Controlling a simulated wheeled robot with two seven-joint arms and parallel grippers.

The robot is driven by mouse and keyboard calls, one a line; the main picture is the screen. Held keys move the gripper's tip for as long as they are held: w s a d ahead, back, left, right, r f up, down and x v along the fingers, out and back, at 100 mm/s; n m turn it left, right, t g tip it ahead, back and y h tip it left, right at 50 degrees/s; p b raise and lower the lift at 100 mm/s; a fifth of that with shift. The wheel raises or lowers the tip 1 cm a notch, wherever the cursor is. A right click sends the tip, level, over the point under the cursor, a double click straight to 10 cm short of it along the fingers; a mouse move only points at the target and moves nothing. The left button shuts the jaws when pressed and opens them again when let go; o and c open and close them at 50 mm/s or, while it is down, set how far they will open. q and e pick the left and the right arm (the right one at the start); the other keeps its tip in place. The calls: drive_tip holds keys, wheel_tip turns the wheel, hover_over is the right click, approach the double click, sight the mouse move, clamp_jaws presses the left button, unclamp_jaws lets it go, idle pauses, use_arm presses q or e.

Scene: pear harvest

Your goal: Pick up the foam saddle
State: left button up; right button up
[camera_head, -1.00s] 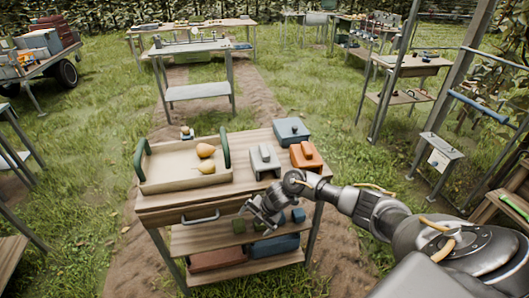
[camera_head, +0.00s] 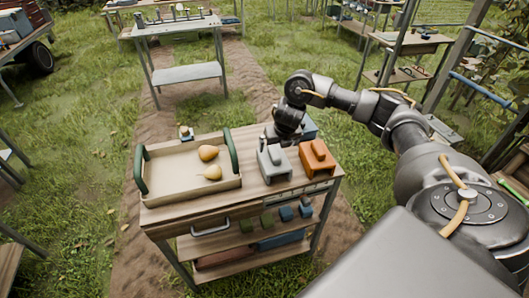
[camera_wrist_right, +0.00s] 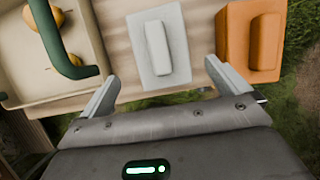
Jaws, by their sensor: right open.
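A pale grey block with a raised ridge (camera_head: 274,163), which I take for the foam saddle, sits on the wooden cart top between the tray and an orange block of like shape (camera_head: 317,157). My right gripper (camera_head: 270,138) is above the cart, by the far end of the grey block. In the right wrist view the open fingers (camera_wrist_right: 161,74) are spread on either side of the near edge of the grey block (camera_wrist_right: 158,45), with nothing held. A blue block (camera_head: 310,130) is mostly hidden behind my right arm. My left gripper does not show.
A beige tray (camera_head: 165,198) with green handles holds two pears (camera_head: 208,153). Another table (camera_head: 185,75) stands behind on the path, with grass around.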

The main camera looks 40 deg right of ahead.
sight(274, 152)
drive_tip(key=shift+w, duration=0.3)
drive_tip(key=shift+d, duration=0.1)
drive_tip(key=f+b, duration=0.1)
drive_tip(key=f, duration=0.1)
drive_tip(key=shift+w+f+b, duration=0.2)
drive_tip(key=shift+f+b, duration=0.2)
drive_tip(key=shift+b+x, duration=0.5)
drive_tip(key=shift+x, duration=0.65)
drive_tip(key=shift+w+d+f, duration=0.1)
drive_tip(key=shift+w+d, duration=0.05)
drive_tip(key=shift+w, duration=0.25)
drive_tip(key=shift+f+b, duration=0.3)
drive_tip(key=shift+f, duration=0.15)
drive_tip(key=x, duration=0.4)
drive_tip(key=shift+w+d, duration=0.1)
drive_tip(key=shift+w, duration=0.1)
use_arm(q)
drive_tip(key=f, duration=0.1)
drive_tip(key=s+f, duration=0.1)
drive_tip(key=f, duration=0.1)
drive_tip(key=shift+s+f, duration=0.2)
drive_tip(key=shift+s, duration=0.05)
